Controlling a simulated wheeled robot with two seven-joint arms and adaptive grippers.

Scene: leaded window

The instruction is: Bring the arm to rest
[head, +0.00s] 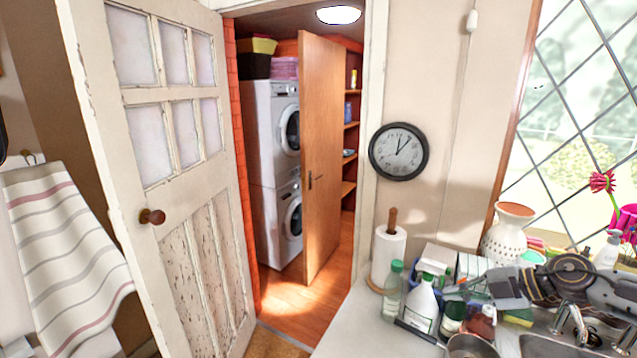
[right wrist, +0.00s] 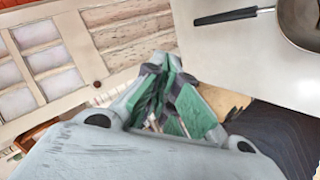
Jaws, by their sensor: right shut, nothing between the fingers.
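My right arm comes in from the right in the head view, stretched over the sink and the cluttered counter. My right gripper (head: 458,289) points left, above or in front of the bottles; its exact height over them is hard to tell. In the right wrist view the green-padded fingers of the right gripper (right wrist: 168,88) are together with nothing held between them. My left arm and gripper are not in view.
Bottles (head: 421,304), a paper towel roll (head: 388,256), a white vase (head: 509,233) and the sink (head: 545,346) crowd the counter (head: 372,325). A panelled door (head: 172,180) stands open at left. A dark-handled pan (right wrist: 296,20) shows in the wrist view.

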